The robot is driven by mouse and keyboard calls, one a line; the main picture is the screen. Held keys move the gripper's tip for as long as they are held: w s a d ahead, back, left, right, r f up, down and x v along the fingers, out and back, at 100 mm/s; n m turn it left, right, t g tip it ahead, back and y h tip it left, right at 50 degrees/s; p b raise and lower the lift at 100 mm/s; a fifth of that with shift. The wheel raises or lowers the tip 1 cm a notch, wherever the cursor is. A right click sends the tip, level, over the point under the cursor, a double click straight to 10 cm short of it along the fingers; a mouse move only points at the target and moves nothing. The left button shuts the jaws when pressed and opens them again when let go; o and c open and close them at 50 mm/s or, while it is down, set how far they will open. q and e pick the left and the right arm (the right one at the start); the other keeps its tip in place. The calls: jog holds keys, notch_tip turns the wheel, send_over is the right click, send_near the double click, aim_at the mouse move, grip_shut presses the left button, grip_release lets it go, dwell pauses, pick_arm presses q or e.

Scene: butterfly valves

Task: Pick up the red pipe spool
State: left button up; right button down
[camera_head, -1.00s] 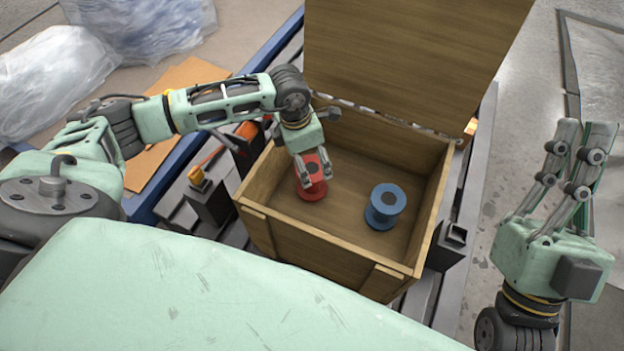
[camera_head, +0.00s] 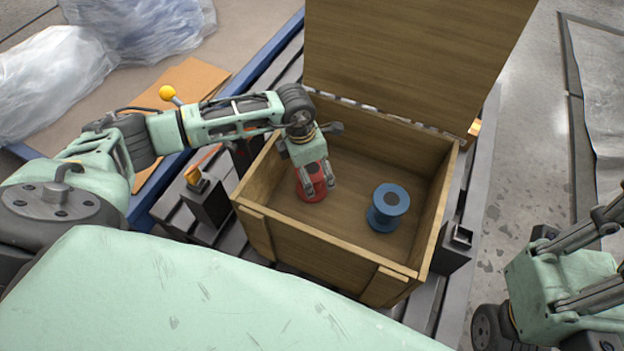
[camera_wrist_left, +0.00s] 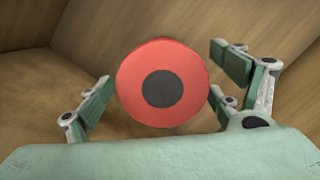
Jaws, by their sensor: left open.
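The red pipe spool (camera_head: 304,193) stands upright inside the wooden box, toward its left side. My left gripper (camera_head: 320,188) is over it from above, fingers open and pointing down, partly hiding it. In the left wrist view the red flange with its dark round centre (camera_wrist_left: 163,88) lies between the spread fingers, with gaps visible at the sides. I cannot tell how deep the fingers reach. My right gripper (camera_head: 606,258) is outside the box at the right edge, its fingertips cut off by the frame.
A blue spool (camera_head: 388,204) stands in the box to the right. The wooden box (camera_head: 330,262) has its lid (camera_head: 410,60) raised at the back. A dark post with an orange top (camera_head: 205,200) stands left of the box. A yellow ball knob (camera_head: 167,92) shows behind my left arm.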

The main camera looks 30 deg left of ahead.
pick_arm(q)
jog(key=c, duration=1.7)
jog(key=shift+c, duration=0.5)
jog(key=shift+r, duration=0.15)
